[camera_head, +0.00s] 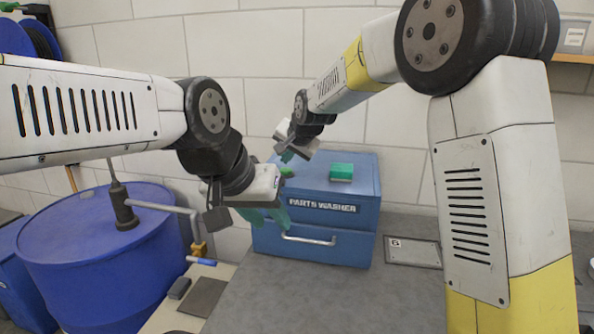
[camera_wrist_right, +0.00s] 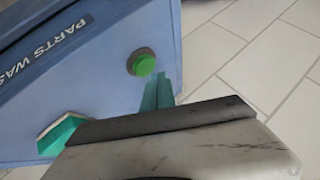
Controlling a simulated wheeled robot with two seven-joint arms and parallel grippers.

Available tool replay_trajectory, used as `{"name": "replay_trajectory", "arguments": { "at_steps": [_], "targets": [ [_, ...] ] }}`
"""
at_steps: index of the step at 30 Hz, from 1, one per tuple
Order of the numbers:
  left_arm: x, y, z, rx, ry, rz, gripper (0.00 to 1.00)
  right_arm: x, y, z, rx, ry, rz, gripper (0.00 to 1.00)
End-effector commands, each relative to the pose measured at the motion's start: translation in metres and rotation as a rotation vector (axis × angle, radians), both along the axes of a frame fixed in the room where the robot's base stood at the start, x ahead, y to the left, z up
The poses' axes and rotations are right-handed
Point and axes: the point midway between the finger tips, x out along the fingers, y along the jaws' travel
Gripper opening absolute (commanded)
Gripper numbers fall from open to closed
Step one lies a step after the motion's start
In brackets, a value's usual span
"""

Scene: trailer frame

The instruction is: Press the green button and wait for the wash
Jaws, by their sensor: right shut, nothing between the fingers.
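The blue parts washer (camera_head: 372,190) stands on the grey bench against the wall, its labelled front facing me. The round green button (camera_wrist_right: 142,64) sits on the washer's top in a dark ring. It shows small in the head view (camera_head: 287,172), just below my right gripper (camera_head: 287,156). My right gripper is shut and empty; in the right wrist view its green fingers (camera_wrist_right: 158,92) are close beside the button. I cannot tell whether they touch it. My left gripper (camera_head: 266,217) hangs in front of the washer's left side, with its green fingers apart and nothing seen between them.
A green block-like part (camera_head: 341,172) is on the washer's top, right of the button. A metal handle (camera_head: 308,240) crosses the washer's front. A blue drum (camera_head: 95,250) with a pump stands at the left. The grey bench top (camera_head: 320,300) in front is clear.

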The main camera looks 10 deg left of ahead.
Motion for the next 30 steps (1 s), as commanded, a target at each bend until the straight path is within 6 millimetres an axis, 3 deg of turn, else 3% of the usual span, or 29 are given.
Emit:
{"name": "replay_trajectory", "arguments": {
  "at_steps": [30],
  "targets": [
    [0.0000,0.0000,0.0000,0.000,0.000,0.000,0.36,-0.0001,-0.0001,-0.0097,0.000,0.000,0.000,0.00]
  ]
}}
